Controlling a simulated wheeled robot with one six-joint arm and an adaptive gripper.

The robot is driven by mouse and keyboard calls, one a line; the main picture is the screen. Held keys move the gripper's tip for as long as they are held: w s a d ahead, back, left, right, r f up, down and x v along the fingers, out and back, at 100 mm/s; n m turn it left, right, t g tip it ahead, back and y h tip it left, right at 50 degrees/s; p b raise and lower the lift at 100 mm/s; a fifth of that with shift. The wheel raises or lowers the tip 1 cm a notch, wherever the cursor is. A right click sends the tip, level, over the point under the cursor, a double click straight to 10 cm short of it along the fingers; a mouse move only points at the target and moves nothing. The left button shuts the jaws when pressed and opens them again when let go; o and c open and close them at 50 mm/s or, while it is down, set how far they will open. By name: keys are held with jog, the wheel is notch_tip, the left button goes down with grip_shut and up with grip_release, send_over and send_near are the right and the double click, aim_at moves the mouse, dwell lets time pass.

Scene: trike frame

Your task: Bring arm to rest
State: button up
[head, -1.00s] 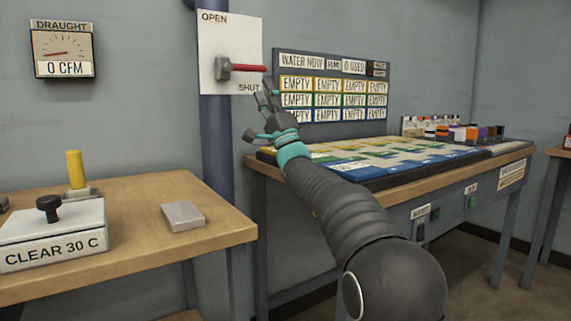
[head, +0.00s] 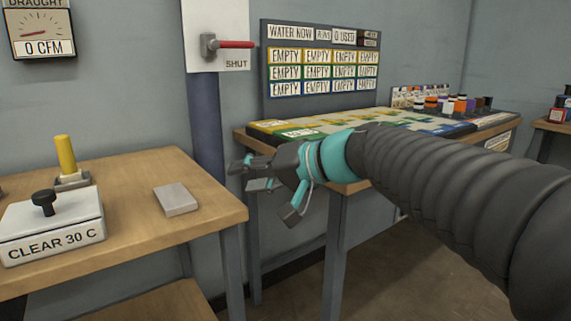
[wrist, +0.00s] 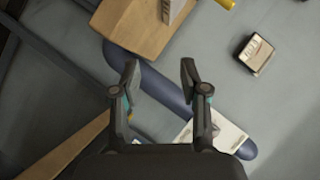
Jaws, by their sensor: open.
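My gripper (head: 262,186) is in the gap between the left workbench and the right table in the head view. It points left and its fingers are apart. In the wrist view the two fingers (wrist: 159,75) are open with nothing between them. A blue vertical pipe (wrist: 152,86) lies beyond them. My arm reaches in from the right edge of the head view and hides part of the right table.
The left wooden bench (head: 125,220) holds a "CLEAR 30 C" box (head: 50,228), a yellow handle (head: 66,158) and a grey block (head: 177,199). A red lever (head: 236,44) is on a white plate above. The right table (head: 247,140) holds a coloured board (head: 300,135).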

jog(key=s+d+f+m+h+p, duration=0.1)
jog(key=s+d+f+h+p, duration=0.2)
jog(key=s+d+f+h, duration=0.9)
jog(key=s+d+f, duration=0.6)
jog(key=s+d, duration=0.1)
jog(key=d, duration=0.3)
jog(key=shift+s+f+g+p, duration=0.15)
jog(key=shift+s+g+p, duration=0.1)
jog(key=shift+g+p, duration=0.05)
